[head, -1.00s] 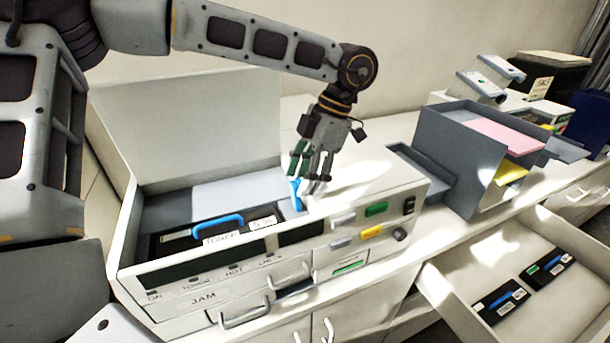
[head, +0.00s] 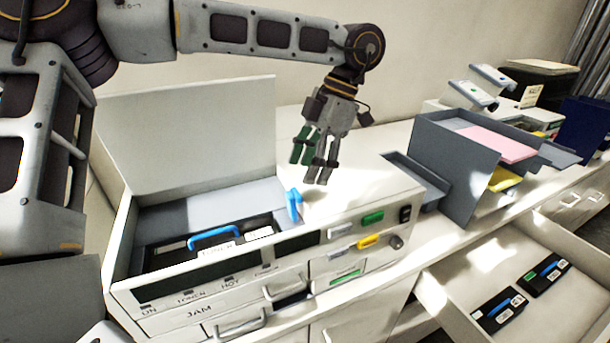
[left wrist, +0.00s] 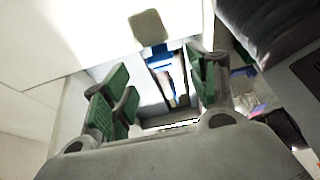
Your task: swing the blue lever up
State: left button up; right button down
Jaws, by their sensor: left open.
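The blue lever (head: 294,204) stands roughly upright at the right end of the printer's open bay in the head view. The white printer (head: 355,207) has its lid raised at the back left. My left gripper (head: 315,172) is open and empty, above and slightly right of the lever, with a gap between them. In the left wrist view the open green-padded fingers (left wrist: 160,92) frame the bay, with a blue part (left wrist: 160,62) between them; I cannot tell whether it is the lever. My right gripper is out of view.
A toner cartridge with a blue handle (head: 214,232) sits in the bay. The raised lid (head: 190,135) stands behind it. A grey paper sorter (head: 455,160) is at the right. An open drawer (head: 460,312) holds two black cartridges at the lower right.

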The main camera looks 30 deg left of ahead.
pick_arm(q)
jog(key=shift+v, duration=1.1)
jog(key=shift+r, duration=0.1)
